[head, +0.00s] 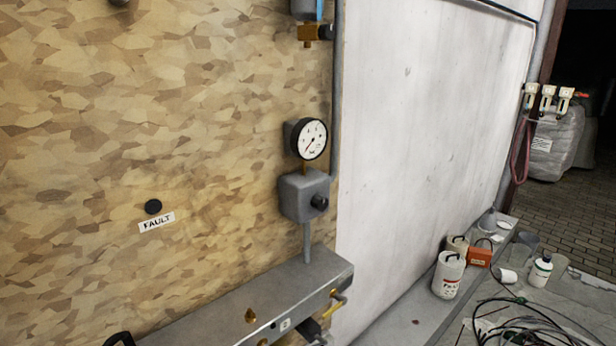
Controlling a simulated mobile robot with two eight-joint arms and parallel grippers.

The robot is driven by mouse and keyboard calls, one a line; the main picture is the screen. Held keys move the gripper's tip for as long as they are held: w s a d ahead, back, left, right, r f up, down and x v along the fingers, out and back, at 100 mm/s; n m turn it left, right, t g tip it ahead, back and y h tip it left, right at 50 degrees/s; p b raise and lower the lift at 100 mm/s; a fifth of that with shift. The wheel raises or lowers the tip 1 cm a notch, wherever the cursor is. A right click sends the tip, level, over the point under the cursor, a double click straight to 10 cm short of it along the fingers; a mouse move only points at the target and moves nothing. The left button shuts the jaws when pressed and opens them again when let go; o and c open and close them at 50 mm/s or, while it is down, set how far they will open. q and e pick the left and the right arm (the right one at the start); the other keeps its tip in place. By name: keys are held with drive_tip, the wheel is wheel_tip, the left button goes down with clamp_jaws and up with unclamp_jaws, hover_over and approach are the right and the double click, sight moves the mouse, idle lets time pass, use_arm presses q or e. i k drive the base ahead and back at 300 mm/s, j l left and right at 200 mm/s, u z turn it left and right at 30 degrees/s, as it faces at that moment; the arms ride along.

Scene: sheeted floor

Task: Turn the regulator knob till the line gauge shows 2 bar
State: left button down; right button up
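The line gauge (312,139) is a round white dial with a black rim, mounted on the chipboard wall. A grey pipe runs down from the box to a long grey block. Neither of my grippers shows in the head view, and nothing is seen touching the knob.
A long grey block (222,309) with brass fittings juts out below the regulator. A black button (153,207) sits above a FAULT label (157,222). White canisters (448,274), a bottle (540,270) and tangled cables (520,322) lie at lower right. The space before the knob looks clear.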

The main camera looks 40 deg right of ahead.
sight(320, 203)
drive_tip(key=z, duration=1.2)
